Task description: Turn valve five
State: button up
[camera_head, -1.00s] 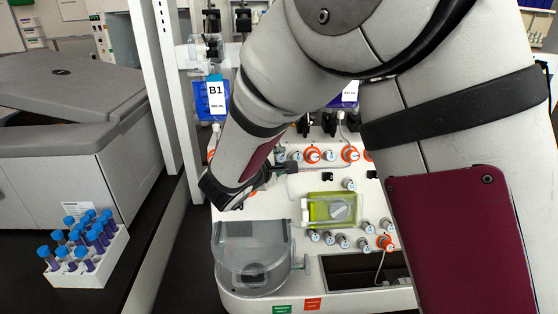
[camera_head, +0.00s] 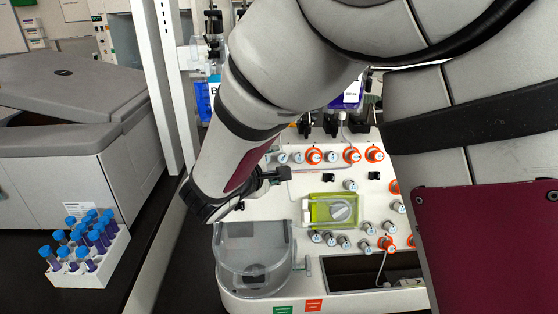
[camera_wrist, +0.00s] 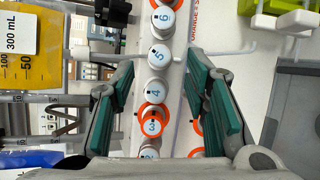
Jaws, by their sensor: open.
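Valve five (camera_wrist: 158,56) is a white round knob with a blue 5 in the wrist view. It stands in a row with valve six (camera_wrist: 163,22), valve four (camera_wrist: 155,92) and valve three (camera_wrist: 153,120), which has an orange ring. My gripper (camera_wrist: 162,66) is open, with green-padded fingers on either side of the row. Valve five appears between the fingertips; I cannot tell how far off it is, and I see no contact. In the head view, my arm covers part of the machine panel, and the gripper's fingers cannot be made out.
The cell processor has a clear lidded chamber (camera_head: 252,265) and a green block (camera_head: 332,210) below the valve row. More knobs sit at its lower right. A white rack of blue-capped tubes (camera_head: 88,262) stands at left. A yellow-labelled bag (camera_wrist: 18,50) hangs at left in the wrist view.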

jog(key=v, duration=0.7)
jog(key=shift+s, duration=0.2)
